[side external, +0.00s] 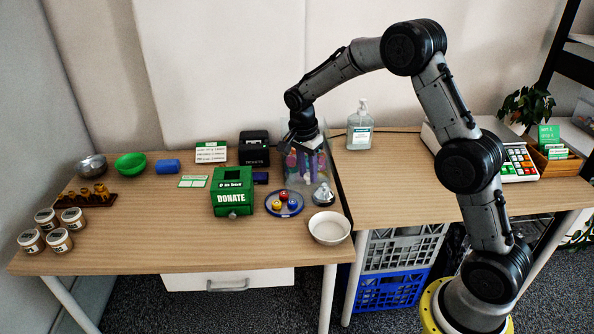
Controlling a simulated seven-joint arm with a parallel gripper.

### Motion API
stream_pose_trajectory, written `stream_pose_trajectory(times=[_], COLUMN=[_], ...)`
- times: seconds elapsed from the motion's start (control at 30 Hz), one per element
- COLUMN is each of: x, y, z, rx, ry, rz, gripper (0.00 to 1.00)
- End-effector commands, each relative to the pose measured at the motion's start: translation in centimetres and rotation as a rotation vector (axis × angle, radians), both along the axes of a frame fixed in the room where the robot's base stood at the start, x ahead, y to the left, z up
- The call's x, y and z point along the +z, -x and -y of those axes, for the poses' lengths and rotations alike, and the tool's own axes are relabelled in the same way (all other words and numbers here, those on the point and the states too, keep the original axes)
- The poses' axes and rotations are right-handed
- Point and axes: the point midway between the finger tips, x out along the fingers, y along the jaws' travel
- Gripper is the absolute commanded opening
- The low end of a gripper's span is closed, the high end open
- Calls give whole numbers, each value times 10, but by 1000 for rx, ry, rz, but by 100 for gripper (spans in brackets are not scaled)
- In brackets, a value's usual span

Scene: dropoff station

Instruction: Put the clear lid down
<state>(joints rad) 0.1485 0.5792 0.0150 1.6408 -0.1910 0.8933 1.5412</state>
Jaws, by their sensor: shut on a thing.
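My gripper (306,140) points down at the back of the wooden table, right at the top of a clear container (291,176) with colourful items inside. It is shut on the clear lid, whose outline is too faint to make out against the container. I cannot tell whether the lid touches the container's rim. The gripper and wrist cover part of the container's top.
In front stand a blue round tray (271,207) with coloured balls, a silver bell (322,196) and a white bowl (329,229). A green donate box (232,192) and black device (254,149) are left. A pump bottle (360,128) stands right. Table front-left of centre is clear.

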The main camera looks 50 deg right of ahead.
Motion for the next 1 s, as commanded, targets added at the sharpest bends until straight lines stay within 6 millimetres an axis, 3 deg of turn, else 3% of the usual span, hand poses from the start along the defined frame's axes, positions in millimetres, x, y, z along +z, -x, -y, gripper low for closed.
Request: stream_pose_trajectory(times=[0.27,0.37,0.73,0.9,1.0], x=[10,0,-7,-4,-4], y=[20,33,105,119,112], z=[-5,-9,-72,-88,-92], rx=[-18,-67,-59,-14,-2], ry=[0,-2,0,1,0], rz=[9,2,-8,-9,0], gripper=[0,0,0,0,0])
